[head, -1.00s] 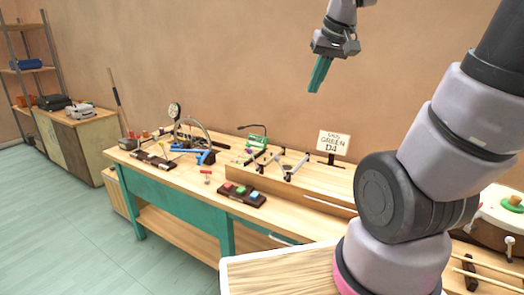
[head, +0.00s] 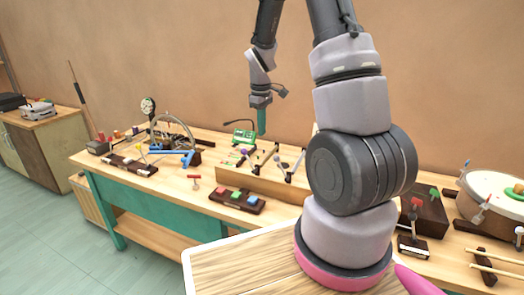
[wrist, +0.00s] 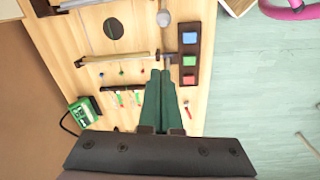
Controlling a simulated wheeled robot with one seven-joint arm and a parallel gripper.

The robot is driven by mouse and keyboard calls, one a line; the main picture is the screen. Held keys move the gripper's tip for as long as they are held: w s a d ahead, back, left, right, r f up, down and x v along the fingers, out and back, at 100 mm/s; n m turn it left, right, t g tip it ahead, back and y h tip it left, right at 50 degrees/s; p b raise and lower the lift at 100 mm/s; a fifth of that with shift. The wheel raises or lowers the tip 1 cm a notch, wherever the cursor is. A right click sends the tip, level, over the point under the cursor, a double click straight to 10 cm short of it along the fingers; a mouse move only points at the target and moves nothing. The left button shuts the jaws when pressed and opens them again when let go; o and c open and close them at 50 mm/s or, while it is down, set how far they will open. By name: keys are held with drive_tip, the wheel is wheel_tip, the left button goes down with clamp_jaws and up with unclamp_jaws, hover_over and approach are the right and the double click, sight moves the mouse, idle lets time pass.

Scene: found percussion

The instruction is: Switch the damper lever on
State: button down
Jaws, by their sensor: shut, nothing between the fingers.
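A small red-topped lever (head: 194,179) stands near the front edge of the bench, left of a dark block of coloured buttons. It also seems to show in the wrist view (wrist: 187,109), just right of my fingers. I cannot tell which is the damper lever or how either is set. My gripper (head: 262,130) is shut and empty, pointing down above the back of the bench. In the wrist view its green fingers (wrist: 160,84) lie together over the bench.
The button block (head: 237,200) lies on the bench (head: 160,201). A drum (head: 492,196) is at the right. The left floor is clear.

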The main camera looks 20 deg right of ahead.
drive_tip(key=shift+w+f, duration=0.2)
drive_tip(key=shift+a, duration=0.1)
wheel_tip(320, 180, down, 9)
drive_tip(key=s+d, duration=0.2)
drive_tip(key=shift+s+d+r, duration=0.15)
drive_tip(key=shift+s+d, duration=0.15)
drive_tip(key=shift+s, duration=0.1)
idle(0.6)
